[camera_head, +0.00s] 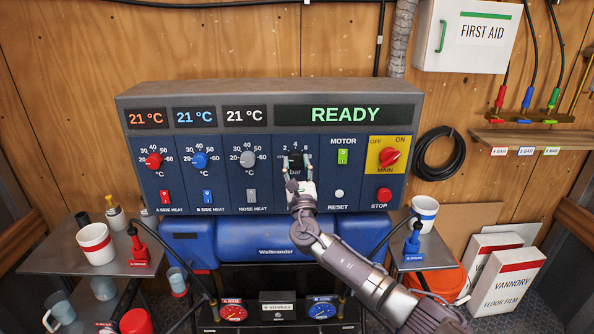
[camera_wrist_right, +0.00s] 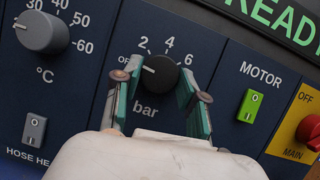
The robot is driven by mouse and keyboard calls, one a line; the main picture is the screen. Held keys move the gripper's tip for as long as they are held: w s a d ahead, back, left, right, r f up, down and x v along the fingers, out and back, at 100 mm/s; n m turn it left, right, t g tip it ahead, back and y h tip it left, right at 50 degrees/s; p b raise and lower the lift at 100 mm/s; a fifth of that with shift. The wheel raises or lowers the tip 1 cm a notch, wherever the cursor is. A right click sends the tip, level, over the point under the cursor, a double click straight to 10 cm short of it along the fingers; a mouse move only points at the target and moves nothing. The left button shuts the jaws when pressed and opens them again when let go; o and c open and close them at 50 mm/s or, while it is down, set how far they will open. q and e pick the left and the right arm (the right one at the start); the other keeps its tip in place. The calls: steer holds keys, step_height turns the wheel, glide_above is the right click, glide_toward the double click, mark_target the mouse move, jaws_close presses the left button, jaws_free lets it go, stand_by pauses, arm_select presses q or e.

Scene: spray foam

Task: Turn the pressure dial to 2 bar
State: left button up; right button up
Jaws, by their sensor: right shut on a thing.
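The black pressure dial (camera_wrist_right: 160,75) is on the blue control panel, with the figures 2, 4 and 6 above it and "bar" below. In the wrist view its white mark points left, short of the 2 on the counterclockwise side. The dial also shows in the head view (camera_head: 296,158), partly hidden by my fingers. My right gripper (camera_head: 296,166) is shut on the dial, one greenish finger pad on each side. My left gripper is not in view.
Left of the dial is the hose heat knob (camera_head: 247,159). To its right are the green motor switch (camera_head: 343,157) and red main switch (camera_head: 389,157). The display (camera_head: 345,114) reads READY. Side shelves hold mugs, including a white one (camera_head: 96,244).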

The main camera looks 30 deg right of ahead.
steer(key=m+h+b, duration=0.1)
steer(key=m+b, duration=0.1)
steer(key=m+g+h+b, duration=0.1)
steer(key=m, duration=0.2)
steer(key=m+g+h+b, duration=0.1)
steer(key=m+b, duration=0.1)
steer(key=shift+w+a+f+h+b, duration=0.1)
steer(key=shift+a+f+h+b, duration=0.15)
steer(key=shift+h+b, duration=0.1)
steer(key=shift+r+m+g+h+b, duration=0.1)
steer(key=shift+m+g+h+b, duration=0.35)
steer(key=shift+m, duration=0.6)
steer(key=shift+r+m+g+h+b, duration=0.1)
steer(key=shift+m+g+b, duration=0.5)
steer(key=shift+m, duration=0.45)
steer(key=shift+r, duration=0.1)
steer(key=o, duration=1.1)
steer(key=shift+o, duration=0.2)
steer(key=shift+s+a+f, duration=0.2)
steer(key=shift+a+f, duration=0.05)
steer(key=v, duration=1.1)
